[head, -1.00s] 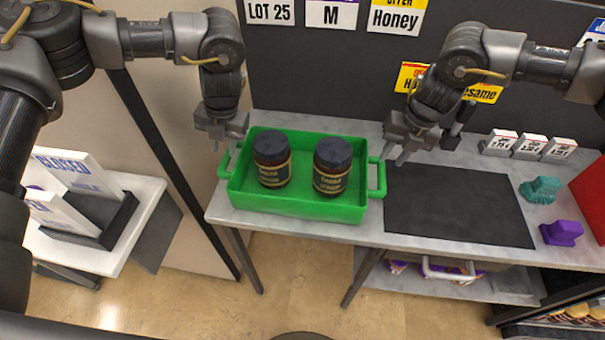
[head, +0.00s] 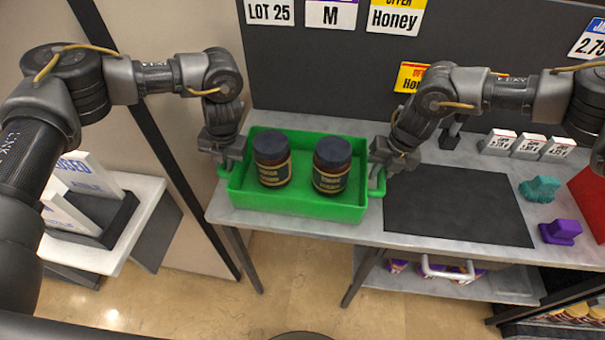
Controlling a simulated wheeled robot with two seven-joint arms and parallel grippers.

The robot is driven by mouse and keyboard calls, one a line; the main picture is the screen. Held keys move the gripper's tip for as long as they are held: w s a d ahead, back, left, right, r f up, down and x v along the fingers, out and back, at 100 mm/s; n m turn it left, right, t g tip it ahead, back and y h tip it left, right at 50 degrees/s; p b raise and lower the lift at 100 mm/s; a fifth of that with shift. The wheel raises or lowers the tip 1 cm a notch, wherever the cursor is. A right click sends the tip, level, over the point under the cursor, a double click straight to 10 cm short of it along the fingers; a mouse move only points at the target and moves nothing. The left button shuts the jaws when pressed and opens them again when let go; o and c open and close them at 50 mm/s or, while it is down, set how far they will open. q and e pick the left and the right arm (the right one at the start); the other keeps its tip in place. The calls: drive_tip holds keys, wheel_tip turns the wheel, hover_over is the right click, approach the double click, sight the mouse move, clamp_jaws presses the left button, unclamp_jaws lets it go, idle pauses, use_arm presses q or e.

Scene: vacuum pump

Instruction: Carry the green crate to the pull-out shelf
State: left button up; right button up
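The green crate (head: 300,206) sits on the grey counter, with a handle on each short side. Two dark jars with black lids, the left jar (head: 272,160) and the right jar (head: 332,167), stand upright in it. My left gripper (head: 228,166) is at the crate's left handle, and my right gripper (head: 378,176) is at its right handle (head: 379,184). The fingers overlap the handles; whether they are closed on them is not clear. The pull-out shelf may be the lower grey shelf (head: 500,287) under the counter, but I cannot tell.
A black mat (head: 455,205) lies on the counter right of the crate. Beyond it are a teal object (head: 540,188), a purple object (head: 560,232) and a red box (head: 590,203). Small price blocks (head: 528,146) stand behind the mat. A white side table (head: 140,215) with signs is at left.

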use_arm(q)
clamp_jaws()
use_arm(e)
clamp_jaws()
idle(0.8)
use_arm(q)
drive_tip(key=shift+w+r, duration=0.1)
drive_tip(key=shift+w, duration=0.05)
use_arm(e)
drive_tip(key=shift+w+r, duration=0.2)
